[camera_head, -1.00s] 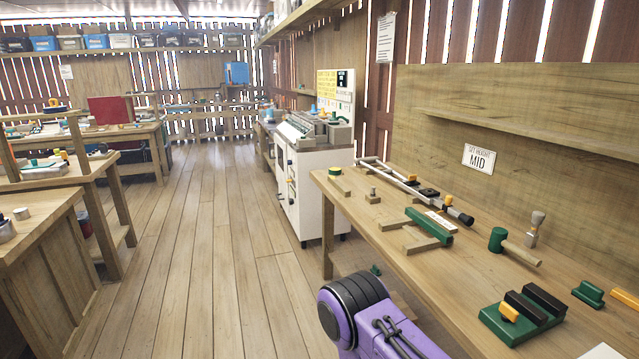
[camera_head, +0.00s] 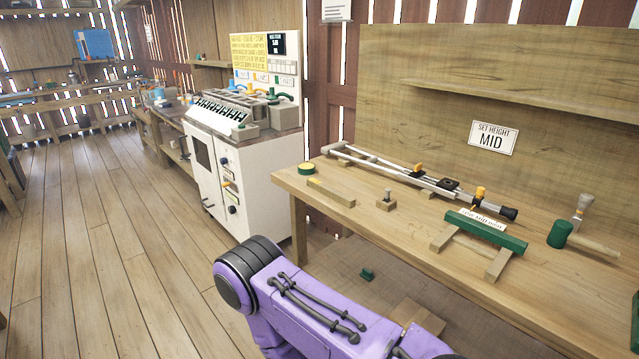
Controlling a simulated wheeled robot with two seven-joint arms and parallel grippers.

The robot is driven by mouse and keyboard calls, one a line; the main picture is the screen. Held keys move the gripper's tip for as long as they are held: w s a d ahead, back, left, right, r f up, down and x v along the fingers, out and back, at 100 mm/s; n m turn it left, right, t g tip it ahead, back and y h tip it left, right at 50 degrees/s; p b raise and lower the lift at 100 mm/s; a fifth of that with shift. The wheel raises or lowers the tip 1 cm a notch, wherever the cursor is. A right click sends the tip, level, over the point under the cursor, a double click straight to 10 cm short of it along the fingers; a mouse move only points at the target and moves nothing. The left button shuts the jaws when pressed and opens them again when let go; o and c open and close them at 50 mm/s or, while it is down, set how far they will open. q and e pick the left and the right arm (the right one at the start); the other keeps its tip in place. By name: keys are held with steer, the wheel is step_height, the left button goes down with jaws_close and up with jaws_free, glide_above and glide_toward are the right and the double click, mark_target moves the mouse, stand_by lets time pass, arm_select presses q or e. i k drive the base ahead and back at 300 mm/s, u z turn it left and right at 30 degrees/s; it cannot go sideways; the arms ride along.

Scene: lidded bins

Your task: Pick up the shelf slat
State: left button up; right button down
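I cannot tell for sure which piece is the shelf slat. A short flat wooden slat (camera_head: 331,193) lies on the workbench (camera_head: 380,222) near its left end, beside a round green and yellow item (camera_head: 306,169). Another flat wooden piece (camera_head: 416,317) lies low under the bench, partly hidden by my purple arm. A wooden frame with a green bar (camera_head: 486,230) and a paper label lies further right on the bench. Neither gripper shows; only purple arm parts of mine are at the bottom, in front of the bench.
A long crutch-like tool (camera_head: 420,180) lies along the back of the bench. A small peg block (camera_head: 386,201) and a green mallet (camera_head: 560,234) lie there too. A white machine cabinet (camera_head: 240,185) stands left of the bench. The wooden floor at left (camera_head: 110,260) is clear.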

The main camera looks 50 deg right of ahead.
mark_target(318, 185)
steer(key=z, duration=0.5)
steer(key=i, duration=1.05)
steer(key=z, duration=0.85)
